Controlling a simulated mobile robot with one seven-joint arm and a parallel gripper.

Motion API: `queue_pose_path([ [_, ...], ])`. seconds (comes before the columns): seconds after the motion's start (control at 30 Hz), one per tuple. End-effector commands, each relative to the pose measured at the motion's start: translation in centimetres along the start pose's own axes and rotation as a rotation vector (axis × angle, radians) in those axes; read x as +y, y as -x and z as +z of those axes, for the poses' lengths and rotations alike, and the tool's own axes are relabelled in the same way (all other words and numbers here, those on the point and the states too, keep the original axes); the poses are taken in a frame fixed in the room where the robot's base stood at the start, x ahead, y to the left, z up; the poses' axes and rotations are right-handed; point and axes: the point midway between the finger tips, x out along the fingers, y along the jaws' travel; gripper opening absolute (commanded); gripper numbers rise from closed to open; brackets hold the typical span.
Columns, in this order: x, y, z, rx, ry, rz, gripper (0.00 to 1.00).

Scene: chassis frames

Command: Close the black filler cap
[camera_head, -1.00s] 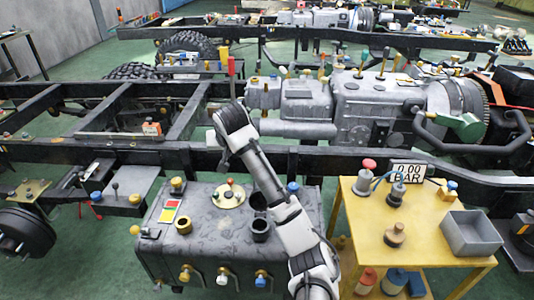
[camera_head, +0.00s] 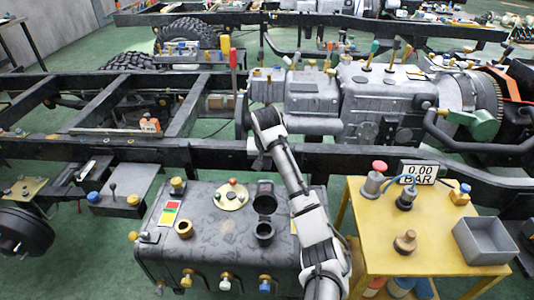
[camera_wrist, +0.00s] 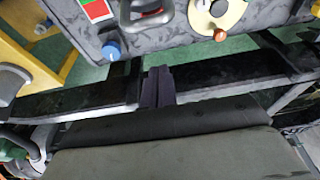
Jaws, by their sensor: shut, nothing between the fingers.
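The black filler cap (camera_head: 266,196) stands raised on the dark grey tank (camera_head: 210,258), behind its open black filler neck (camera_head: 264,232). In the wrist view, a black looped part at the top edge appears to be the cap (camera_wrist: 145,12), cut off by the frame. My gripper (camera_wrist: 157,85) is shut and empty, with its dark fingers over the chassis rail beside the tank, apart from the cap. In the head view my fingertips cannot be made out; my arm passes just right of the cap.
A round cream plate (camera_head: 231,196) with an orange knob lies left of the cap. A blue knob (camera_wrist: 110,50) sits on the tank's edge. The chassis rail (camera_head: 400,160) runs behind the tank.

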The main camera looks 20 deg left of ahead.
Motion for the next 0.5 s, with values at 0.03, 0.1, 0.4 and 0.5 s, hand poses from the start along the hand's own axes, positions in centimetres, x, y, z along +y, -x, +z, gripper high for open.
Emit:
queue_pose_path([
  [0.03, 0.1, -0.9, 0.0, -0.004, -0.001, 0.002, 0.0],
  [0.1, 0.1, -0.7, 0.8, 0.001, 0.0, 0.0, 0.0],
  [0.4, 0.0, 0.1, 3.5, 0.001, 0.0, 0.0, 0.0],
  [0.5, 0.0, 0.2, 3.8, 0.001, 0.0, 0.0, 0.0],
])
